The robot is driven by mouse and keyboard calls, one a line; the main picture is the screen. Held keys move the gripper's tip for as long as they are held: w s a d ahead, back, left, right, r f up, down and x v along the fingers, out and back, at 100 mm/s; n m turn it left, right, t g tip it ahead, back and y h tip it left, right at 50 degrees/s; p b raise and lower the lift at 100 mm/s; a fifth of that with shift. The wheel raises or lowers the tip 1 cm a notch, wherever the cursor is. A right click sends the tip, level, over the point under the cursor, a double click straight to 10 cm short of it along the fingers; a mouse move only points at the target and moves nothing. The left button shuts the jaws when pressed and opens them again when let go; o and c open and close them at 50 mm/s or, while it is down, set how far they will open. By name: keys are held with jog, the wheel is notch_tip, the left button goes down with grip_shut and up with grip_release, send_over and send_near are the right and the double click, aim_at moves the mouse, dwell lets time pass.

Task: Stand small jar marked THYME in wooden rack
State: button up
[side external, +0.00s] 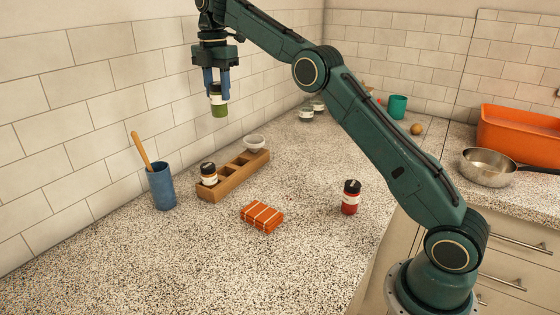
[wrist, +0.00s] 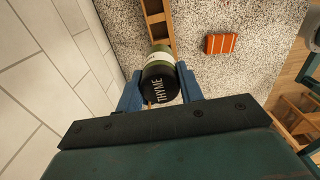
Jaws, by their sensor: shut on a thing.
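My gripper (side external: 217,86) is shut on a small jar marked THYME (side external: 219,105), with a black lid, white label and green contents. In the wrist view the lid of the THYME jar (wrist: 161,82) faces the camera between the blue fingers of my gripper (wrist: 160,92). The jar hangs upright, high above the counter. The wooden rack (side external: 231,178) lies below it along the wall. The compartments between look empty. The rack is partly hidden in the wrist view (wrist: 154,18).
A blue cup (side external: 162,187) with a wooden utensil stands left of the rack. An orange striped packet (side external: 262,217) lies in front of it. A red jar (side external: 350,198) stands to the right. Several small items, including a green cup (side external: 397,106), stand farther back. The front counter is clear.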

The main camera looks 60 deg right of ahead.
jog(key=shift+w+f, duration=0.1)
jog(key=shift+f, duration=0.1)
jog(key=shift+f, duration=9.85)
jog(key=shift+f, duration=0.15)
jog(key=o, duration=1)
notch_tip(320, 180, up, 12)
jog(key=shift+r, duration=0.1)
